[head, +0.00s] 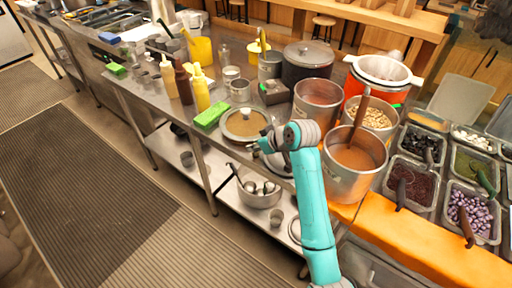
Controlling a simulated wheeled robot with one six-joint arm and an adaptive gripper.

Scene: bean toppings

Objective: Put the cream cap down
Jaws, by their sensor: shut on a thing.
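The cream cap cannot be made out clearly; the wrist and fingers largely hide what is held. A cream squeeze bottle (168,76) stands upright farther back on the counter, beside a brown bottle (184,83) and a yellow bottle (201,91).
Green sponges (211,115) lie by the pan. A tall pot of brown liquid (354,163) stands close right of my arm, near a pot of beans (371,117). Topping trays (468,212) fill the right. A lower shelf (231,203) holds a bowl (259,197).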

